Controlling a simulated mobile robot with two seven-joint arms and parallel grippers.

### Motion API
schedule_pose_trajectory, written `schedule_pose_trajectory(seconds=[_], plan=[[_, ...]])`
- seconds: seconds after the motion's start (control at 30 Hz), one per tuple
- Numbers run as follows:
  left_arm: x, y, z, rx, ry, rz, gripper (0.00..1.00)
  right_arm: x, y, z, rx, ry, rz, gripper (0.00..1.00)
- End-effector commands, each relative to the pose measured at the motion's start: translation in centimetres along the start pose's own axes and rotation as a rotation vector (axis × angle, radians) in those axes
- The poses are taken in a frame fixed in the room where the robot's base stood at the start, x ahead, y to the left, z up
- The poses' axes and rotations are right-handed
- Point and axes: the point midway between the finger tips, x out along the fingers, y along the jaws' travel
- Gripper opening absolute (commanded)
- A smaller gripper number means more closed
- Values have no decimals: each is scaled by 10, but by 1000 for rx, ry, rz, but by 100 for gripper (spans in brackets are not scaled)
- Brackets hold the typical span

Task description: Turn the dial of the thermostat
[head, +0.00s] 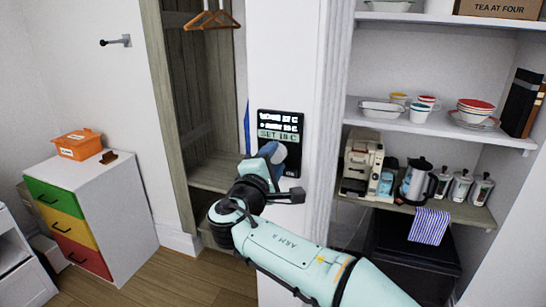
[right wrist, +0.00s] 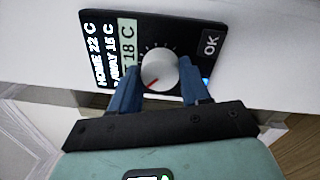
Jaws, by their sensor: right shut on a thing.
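The thermostat (head: 296,150) is a black panel on the white wall pillar, with text lines on its upper part. In the right wrist view, its screen reads HOME 22 C, AWAY 15 C and a highlighted line ending in 18 C. Its round silver dial (right wrist: 160,68) has a red pointer mark and white ticks around it; an OK button (right wrist: 209,43) is beside it. My right gripper (head: 275,153) is at the panel, its blue fingers shut on the dial from both sides. The gripper hides the dial in the head view. My left gripper is not in view.
Right of the pillar, shelves (head: 440,128) hold cups, bowls, a coffee machine (head: 361,160) and a kettle (head: 416,182). Left are an open wardrobe (head: 163,100) with hangers and a drawer cabinet (head: 125,195) with an orange box (head: 78,146). Bare floor lies between them.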

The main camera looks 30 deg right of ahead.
Motion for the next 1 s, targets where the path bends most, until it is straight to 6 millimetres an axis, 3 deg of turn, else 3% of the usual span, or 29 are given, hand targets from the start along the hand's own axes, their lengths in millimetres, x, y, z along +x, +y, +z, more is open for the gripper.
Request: schedule_pose_trajectory(seconds=[0.5, 1.0], plan=[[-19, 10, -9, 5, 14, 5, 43, 0, 2, 1, -332, 19, 4, 16], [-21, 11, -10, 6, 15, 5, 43, 0, 1, 0, -392, 23, 4, 16]])
